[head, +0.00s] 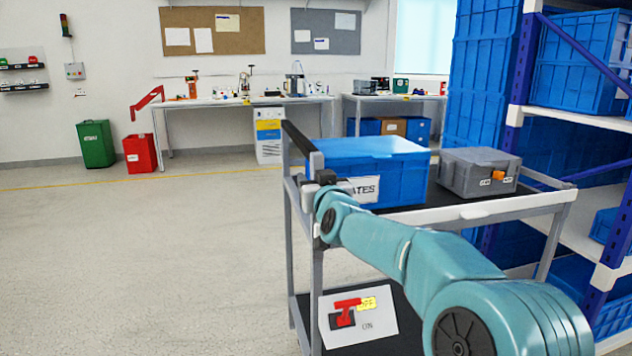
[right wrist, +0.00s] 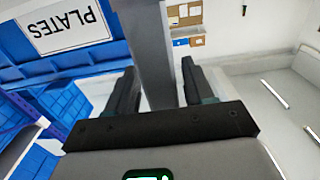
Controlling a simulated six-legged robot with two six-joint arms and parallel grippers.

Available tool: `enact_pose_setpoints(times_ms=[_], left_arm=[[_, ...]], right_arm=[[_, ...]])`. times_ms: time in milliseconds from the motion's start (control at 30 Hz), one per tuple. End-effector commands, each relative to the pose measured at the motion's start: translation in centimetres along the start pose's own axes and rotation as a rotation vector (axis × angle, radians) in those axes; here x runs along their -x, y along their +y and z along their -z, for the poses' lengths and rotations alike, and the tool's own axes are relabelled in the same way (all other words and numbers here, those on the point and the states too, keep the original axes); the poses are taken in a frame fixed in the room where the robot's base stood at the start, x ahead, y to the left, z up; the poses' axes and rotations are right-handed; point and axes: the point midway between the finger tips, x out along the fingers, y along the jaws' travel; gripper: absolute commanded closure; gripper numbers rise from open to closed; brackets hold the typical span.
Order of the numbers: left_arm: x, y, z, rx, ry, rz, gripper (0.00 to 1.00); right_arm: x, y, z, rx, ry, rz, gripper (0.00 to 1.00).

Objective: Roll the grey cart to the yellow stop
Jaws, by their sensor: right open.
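The grey cart (head: 560,197) stands right of centre in the head view, with grey posts, dark shelves and a black handle bar (head: 302,139) at its left end. My right gripper (head: 316,181) is at the cart's near left corner post, below the handle bar. In the right wrist view the open fingers of my right gripper (right wrist: 158,82) stand on either side of a grey post (right wrist: 150,45); I see a gap beside the post. I cannot make out a yellow stop; a yellow line (head: 60,186) runs along the far floor. My left gripper is out of view.
A blue PLATES box (head: 370,158) and a grey case (head: 479,172) ride on the cart's top. A red switch on a white panel (head: 358,318) shows low on the cart. Shelving (head: 517,75) with blue crates stands right. Floor to the left is clear.

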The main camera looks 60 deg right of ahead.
Motion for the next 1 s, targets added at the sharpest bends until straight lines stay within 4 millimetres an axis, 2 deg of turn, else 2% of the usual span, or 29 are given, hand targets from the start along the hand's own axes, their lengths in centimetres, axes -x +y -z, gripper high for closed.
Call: enact_pose_setpoints(times_ms=[167, 267, 500, 700, 833, 1000], left_arm=[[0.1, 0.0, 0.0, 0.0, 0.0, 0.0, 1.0], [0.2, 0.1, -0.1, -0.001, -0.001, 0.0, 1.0], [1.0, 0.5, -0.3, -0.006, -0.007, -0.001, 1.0], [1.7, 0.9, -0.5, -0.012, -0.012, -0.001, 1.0], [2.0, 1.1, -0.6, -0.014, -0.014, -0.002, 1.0], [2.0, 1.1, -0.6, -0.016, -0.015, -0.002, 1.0]], right_arm=[[0.8, 0.1, 0.0, 0.0, -0.001, 0.001, 0.48], [2.6, 0.1, 0.1, 0.001, 0.0, 0.001, 0.48], [9.0, 0.1, 0.3, 0.0, 0.002, 0.0, 0.48], [13.6, 0.0, 0.3, 0.0, 0.002, 0.0, 0.48], [15.4, 0.0, 0.2, 0.001, 0.002, -0.001, 0.48], [16.3, 0.0, 0.1, 0.001, 0.001, 0.0, 0.48]])
